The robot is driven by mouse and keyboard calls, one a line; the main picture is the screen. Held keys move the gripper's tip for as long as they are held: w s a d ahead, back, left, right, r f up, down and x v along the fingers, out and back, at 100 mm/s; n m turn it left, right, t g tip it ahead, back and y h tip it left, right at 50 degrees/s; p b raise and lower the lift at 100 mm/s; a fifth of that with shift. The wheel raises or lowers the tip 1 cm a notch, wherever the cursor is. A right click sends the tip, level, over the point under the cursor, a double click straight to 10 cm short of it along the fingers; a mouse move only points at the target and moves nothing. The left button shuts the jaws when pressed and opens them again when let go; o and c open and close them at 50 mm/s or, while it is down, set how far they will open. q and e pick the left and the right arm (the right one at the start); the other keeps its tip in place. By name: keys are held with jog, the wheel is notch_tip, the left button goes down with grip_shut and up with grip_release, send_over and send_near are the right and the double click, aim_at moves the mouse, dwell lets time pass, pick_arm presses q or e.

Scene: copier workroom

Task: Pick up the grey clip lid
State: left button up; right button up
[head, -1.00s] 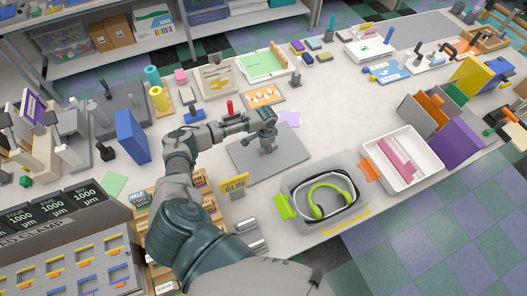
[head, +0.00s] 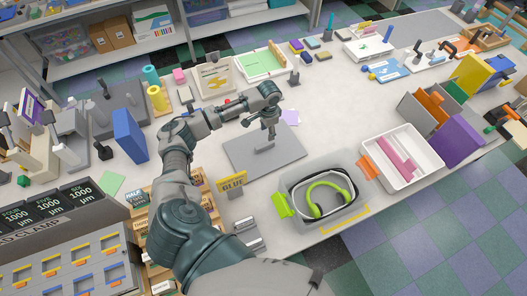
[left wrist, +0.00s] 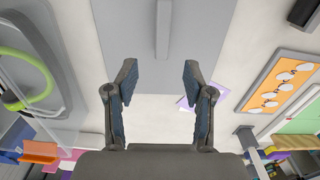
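The grey clip lid (head: 284,155), a flat grey plate with a bar handle (head: 264,147) on top, lies flat on the white table. In the left wrist view the lid (left wrist: 120,35) and its handle (left wrist: 162,30) show at the top, cut by the frame edge. My left gripper (head: 270,136) is above the lid, near its far edge, apart from the handle. In the left wrist view its two fingers (left wrist: 159,70) are spread wide with nothing between them. My right gripper is not in view.
A grey bin (head: 325,225) with green and orange clips holds green headphones, right of the lid. A yellow GLUE sign (head: 231,182) stands at its near left. A white tray (head: 432,172) stands farther right.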

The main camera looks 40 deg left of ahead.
pick_arm(q)
notch_tip(320, 180, up, 7)
jog(key=d, duration=0.2)
jog(key=b, duration=0.2)
send_over(264, 144)
jog(key=d, duration=0.2)
notch_tip(264, 144, down, 9)
jog(key=f, duration=0.2)
jog(key=a+f, duration=0.1)
jog(key=f, duration=0.1)
jog(key=a+f+p, duration=0.1)
jog(key=f, duration=0.2)
jog(key=shift+a, duration=0.25)
jog(key=shift+d+f, duration=0.15)
jog(key=shift+d, duration=0.5)
jog(key=shift+d+r, duration=0.1)
jog(key=shift+r, duration=0.1)
jog(key=shift+c, duration=1)
grip_shut()
jog(key=shift+a+f, duration=0.1)
jog(key=shift+a, duration=0.25)
jog(key=shift+s+a, duration=0.1)
jog(key=shift+a+r, duration=0.1)
jog(key=shift+r, duration=0.15)
notch_tip(264, 144, up, 10)
jog(key=shift+d+f, duration=0.2)
jog(key=shift+f, duration=0.05)
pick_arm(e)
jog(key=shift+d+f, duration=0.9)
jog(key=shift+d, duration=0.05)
